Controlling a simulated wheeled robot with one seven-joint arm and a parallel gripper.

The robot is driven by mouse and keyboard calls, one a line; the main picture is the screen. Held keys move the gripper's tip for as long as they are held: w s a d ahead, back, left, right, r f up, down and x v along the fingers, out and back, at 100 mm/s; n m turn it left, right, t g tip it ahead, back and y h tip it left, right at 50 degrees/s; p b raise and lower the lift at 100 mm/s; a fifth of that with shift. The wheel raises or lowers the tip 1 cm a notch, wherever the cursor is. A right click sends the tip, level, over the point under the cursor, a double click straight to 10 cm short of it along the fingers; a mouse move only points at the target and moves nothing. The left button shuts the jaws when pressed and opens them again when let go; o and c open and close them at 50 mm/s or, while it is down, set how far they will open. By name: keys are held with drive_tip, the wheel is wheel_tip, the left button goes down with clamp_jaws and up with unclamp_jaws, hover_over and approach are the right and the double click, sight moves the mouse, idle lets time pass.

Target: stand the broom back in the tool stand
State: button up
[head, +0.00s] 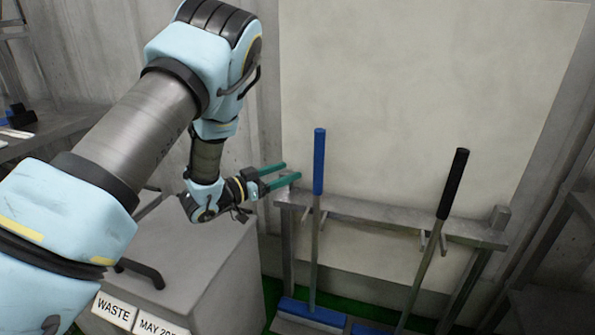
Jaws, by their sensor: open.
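The tool stand (372,216) is a grey metal frame with a top rail and small paired prongs, in front of a pale wall panel. Two long-handled tools are at it. One has a blue grip (319,160), a grey shaft standing nearly upright at the left prongs, and a blue head at the floor. The other has a black grip (453,183) and leans, its top to the right, by the right prongs. I cannot tell which is the broom. My gripper (286,172) is open and empty, its green fingers pointing right, above the rail's left end and left of the blue grip.
A grey waste bin (205,262) with a dark handle and labels stands below my arm, left of the stand. A grey bench (50,135) is at the far left. A dark frame is at the right edge. Green floor shows under the stand.

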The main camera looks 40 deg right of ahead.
drive_tip(key=shift+a, duration=0.5)
drive_tip(key=w+a+r+n+t+y, duration=0.2)
drive_tip(key=w+a+n+t+y, duration=0.25)
drive_tip(key=w+a+t, duration=0.55)
drive_tip(key=w+a+r+n+y, duration=0.1)
drive_tip(key=w+a+n+y, duration=0.25)
drive_tip(key=a, duration=0.45)
drive_tip(key=w+a+n+y, duration=0.2)
drive_tip(key=w+a+y, duration=0.2)
drive_tip(key=a, duration=0.4)
drive_tip(key=s+a+n+g+y, duration=0.2)
drive_tip(key=s+a, duration=0.2)
drive_tip(key=a, duration=0.3)
drive_tip(key=s+a+n+g+y, duration=0.2)
drive_tip(key=s+a+n+y, duration=0.15)
drive_tip(key=a, duration=0.45)
drive_tip(key=s+a+r+n+g, duration=0.1)
drive_tip(key=s+a+g, duration=0.3)
drive_tip(key=s, duration=0.9)
drive_tip(key=shift+a+r, duration=0.4)
drive_tip(key=shift+a, duration=0.5)
